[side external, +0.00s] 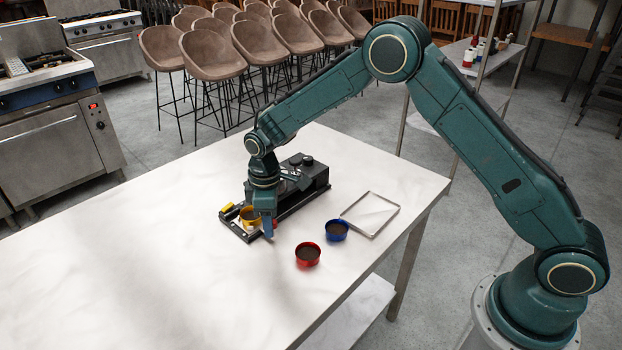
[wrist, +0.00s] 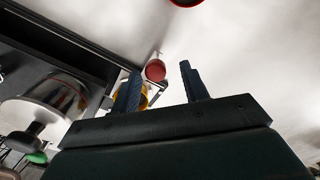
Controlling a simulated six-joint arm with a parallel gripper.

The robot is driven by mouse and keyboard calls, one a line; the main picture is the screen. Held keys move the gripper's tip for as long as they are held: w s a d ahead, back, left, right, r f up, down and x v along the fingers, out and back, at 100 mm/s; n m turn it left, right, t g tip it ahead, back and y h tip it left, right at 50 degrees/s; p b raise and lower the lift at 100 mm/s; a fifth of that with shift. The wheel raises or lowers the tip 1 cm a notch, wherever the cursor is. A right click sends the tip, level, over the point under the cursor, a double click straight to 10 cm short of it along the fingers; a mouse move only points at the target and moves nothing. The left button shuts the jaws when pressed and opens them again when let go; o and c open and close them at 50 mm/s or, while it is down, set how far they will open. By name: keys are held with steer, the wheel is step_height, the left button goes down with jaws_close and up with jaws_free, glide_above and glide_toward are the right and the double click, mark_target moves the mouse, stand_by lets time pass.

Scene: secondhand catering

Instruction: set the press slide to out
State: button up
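The black press (side external: 305,178) stands on the white table, with a dark low slide base (side external: 243,233) at its front left. My gripper points down beside the yellow cup, close to the slide end. In the wrist view my gripper (wrist: 161,68) has its fingers apart. A round red knob-like part (wrist: 155,70) shows between them, and I cannot tell its distance. The yellow cup is partly behind the left finger. The slide's exact position is hard to tell.
A red cup (side external: 307,255) and a blue cup (side external: 336,230), both with dark contents, stand right of the slide. A shallow metal tray (side external: 370,213) lies farther right. The table's left and front are clear.

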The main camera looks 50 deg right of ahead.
steer(key=shift+r, duration=0.1)
step_height(320, 180, up, 14)
steer(key=shift+f, duration=0.2)
stand_by(0.6)
steer(key=shift+r, duration=0.1)
steer(key=s+d+r+m+t, duration=0.1)
steer(key=s+d+r+m, duration=0.1)
steer(key=s+d+r, duration=0.4)
steer(key=s+d+r+m+t, duration=0.1)
steer(key=s+r+m+t, duration=0.1)
steer(key=s+r, duration=0.7)
steer(key=s+d+f+m+t, duration=0.1)
steer(key=s+d+m, duration=0.1)
steer(key=s, duration=0.7)
steer(key=s+d+f+m+t, duration=0.1)
steer(key=s+d+m, duration=0.1)
steer(key=s, duration=0.8)
steer(key=shift+f+m+t, duration=0.3)
steer(key=shift+f+m, duration=0.1)
steer(key=shift+m, duration=0.1)
